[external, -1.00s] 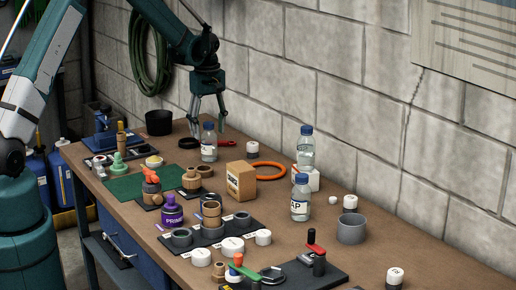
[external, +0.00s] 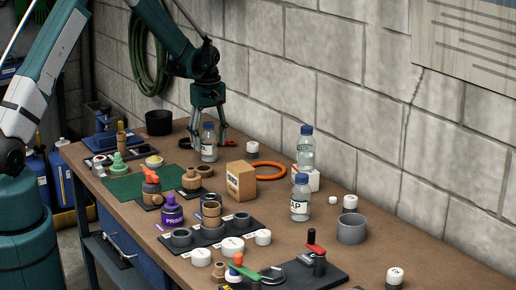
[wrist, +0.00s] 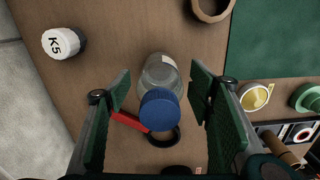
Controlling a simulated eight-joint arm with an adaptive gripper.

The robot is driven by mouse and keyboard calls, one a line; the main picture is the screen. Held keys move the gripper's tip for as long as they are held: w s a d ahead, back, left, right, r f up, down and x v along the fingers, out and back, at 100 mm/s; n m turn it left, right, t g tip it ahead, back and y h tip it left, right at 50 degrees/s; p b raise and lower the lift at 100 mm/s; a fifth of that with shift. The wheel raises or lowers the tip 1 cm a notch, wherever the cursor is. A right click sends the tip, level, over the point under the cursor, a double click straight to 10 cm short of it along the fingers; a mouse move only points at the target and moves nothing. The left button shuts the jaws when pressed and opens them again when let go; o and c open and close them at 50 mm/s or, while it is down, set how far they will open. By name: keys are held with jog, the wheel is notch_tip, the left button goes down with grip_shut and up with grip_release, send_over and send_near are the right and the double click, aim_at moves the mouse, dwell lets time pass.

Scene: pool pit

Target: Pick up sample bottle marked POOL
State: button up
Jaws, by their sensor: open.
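A clear bottle with a blue cap (external: 208,146) stands upright at the far part of the bench, its label too small to read. My gripper (external: 208,134) is open above it, with the fingers lowered on either side of its upper part. In the wrist view the bottle (wrist: 160,72) lies between the open green finger pads (wrist: 160,98), with gaps on both sides. A second blue-capped bottle (external: 300,208) shows a label ending in "AP". A third blue-capped bottle (external: 305,157) stands behind it, label not readable. No POOL marking is legible.
A red-handled tool and black ring (wrist: 163,137) lie close beside the bottle. A white jar marked K5 (wrist: 64,43) stands near the wall. A cardboard box (external: 240,181), an orange ring (external: 271,172) and a green mat (external: 137,188) are nearby.

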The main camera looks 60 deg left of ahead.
aim_at(209, 123)
jog(key=c, duration=1)
jog(key=shift+c, duration=0.2)
jog(key=shift+r, duration=0.1)
jog(key=shift+r, duration=4.9)
